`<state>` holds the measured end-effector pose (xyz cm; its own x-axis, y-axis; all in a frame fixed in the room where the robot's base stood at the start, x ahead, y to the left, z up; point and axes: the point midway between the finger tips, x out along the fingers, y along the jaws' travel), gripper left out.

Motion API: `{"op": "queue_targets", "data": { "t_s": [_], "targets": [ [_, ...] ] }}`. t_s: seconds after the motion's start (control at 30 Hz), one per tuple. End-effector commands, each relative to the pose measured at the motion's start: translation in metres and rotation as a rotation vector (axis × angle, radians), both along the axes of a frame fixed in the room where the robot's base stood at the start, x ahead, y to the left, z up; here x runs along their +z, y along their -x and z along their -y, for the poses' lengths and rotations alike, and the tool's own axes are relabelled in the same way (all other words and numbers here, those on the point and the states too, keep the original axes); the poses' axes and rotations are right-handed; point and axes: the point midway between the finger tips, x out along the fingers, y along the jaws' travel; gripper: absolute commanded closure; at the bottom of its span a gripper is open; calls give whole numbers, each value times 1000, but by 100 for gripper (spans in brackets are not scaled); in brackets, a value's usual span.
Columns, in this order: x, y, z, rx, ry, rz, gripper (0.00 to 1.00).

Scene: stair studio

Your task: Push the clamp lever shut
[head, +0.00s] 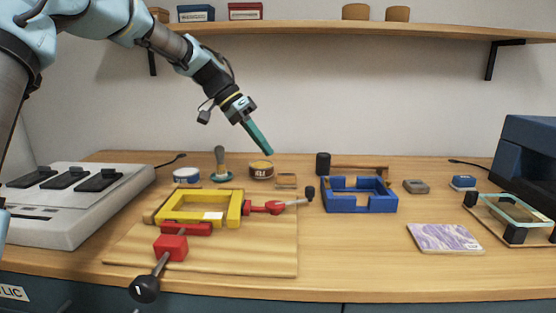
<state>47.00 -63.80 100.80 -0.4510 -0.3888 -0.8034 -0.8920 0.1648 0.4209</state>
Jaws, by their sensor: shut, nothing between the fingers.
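A yellow frame (178,218) sits on a wooden board (270,262) on the bench. A red clamp (171,247) stands at its front side. A second red clamp (268,207) is at the frame's right side, with a lever ending in a dark knob (310,193). I cannot tell how far either lever is closed. My gripper (270,152) is shut and empty, in the air above the back of the bench, apart from both levers.
A blue frame (360,206) stands right of the board. A purple tile (445,238) lies front right. Jars, including a brown tin (261,169), and a brush (220,165) line the back. A grey machine (75,205) fills the left. A shelf (330,28) runs above.

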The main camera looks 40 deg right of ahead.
Motion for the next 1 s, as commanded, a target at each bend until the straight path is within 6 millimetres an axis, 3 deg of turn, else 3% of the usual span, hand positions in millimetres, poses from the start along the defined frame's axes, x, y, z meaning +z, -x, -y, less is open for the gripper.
{"op": "queue_targets", "data": {
  "t_s": [0.47,0.7,1.0],
  "targets": [
    [-73,44,35,-3,-4,-3,100],
    [-71,74,35,0,-2,-1,100],
    [-72,80,35,1,0,0,100]
  ]
}}
